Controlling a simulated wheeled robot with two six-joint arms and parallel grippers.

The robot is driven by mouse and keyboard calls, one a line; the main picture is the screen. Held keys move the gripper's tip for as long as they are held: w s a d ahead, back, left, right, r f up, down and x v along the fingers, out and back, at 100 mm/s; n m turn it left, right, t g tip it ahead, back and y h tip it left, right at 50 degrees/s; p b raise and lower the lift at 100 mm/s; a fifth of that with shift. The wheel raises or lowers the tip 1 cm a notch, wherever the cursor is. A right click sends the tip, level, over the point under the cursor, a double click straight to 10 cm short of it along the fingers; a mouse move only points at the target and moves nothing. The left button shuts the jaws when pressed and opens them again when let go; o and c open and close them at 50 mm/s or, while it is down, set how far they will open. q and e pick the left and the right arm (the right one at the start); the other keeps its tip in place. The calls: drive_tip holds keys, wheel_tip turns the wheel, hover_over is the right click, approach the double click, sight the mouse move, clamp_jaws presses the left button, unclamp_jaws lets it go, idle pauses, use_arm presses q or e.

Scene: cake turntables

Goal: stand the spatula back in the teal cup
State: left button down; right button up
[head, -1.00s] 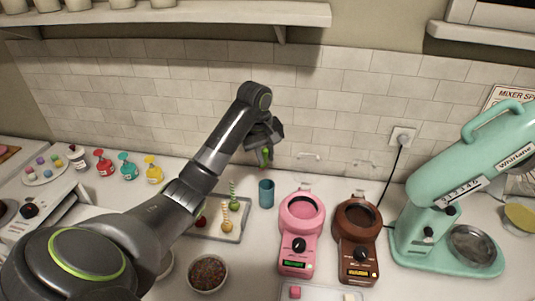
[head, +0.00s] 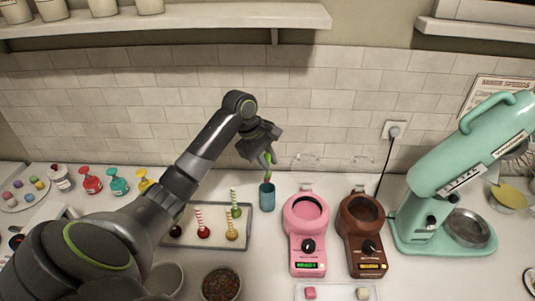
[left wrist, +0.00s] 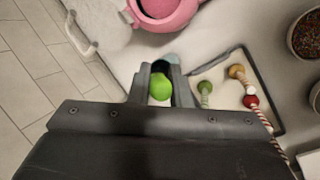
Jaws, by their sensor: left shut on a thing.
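The teal cup (head: 267,197) stands upright on the counter, left of the pink machine. My left gripper (head: 264,158) is above the cup, shut on the green spatula (head: 268,170). The spatula hangs down and its lower end reaches the cup's mouth in the head view; I cannot tell how far inside it is. In the left wrist view the spatula's green end (left wrist: 160,88) shows between the fingers, with part of the cup (left wrist: 172,60) behind it, mostly hidden. My right gripper is not in view.
A tray (head: 236,256) with several cake pops lies left of the cup. A pink machine (head: 306,230) and a brown machine (head: 361,235) stand close on the right. A teal mixer (head: 440,235) is farther right. Tiled wall is behind. A sprinkle bowl (head: 221,284) sits in front.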

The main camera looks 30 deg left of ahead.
use_arm(q)
drive_tip(key=shift+s+a+f, duration=0.1)
drive_tip(key=shift+f, duration=0.55)
drive_tip(key=shift+s+a+f, duration=0.1)
drive_tip(key=shift+f, duration=0.5)
wheel_tip(320, 180, down, 8)
drive_tip(key=b, duration=0.1)
drive_tip(key=shift+r, duration=0.2)
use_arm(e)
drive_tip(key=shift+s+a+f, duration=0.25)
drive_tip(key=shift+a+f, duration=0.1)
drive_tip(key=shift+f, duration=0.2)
use_arm(q)
drive_tip(key=shift+w, duration=0.1)
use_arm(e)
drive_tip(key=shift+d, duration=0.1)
use_arm(q)
drive_tip(key=c, duration=1.3)
unclamp_jaws()
drive_tip(key=shift+o, duration=0.2)
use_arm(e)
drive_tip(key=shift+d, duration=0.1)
use_arm(q)
drive_tip(key=b+v, duration=0.4)
drive_tip(key=v, duration=1.3)
drive_tip(key=shift+r, duration=0.25)
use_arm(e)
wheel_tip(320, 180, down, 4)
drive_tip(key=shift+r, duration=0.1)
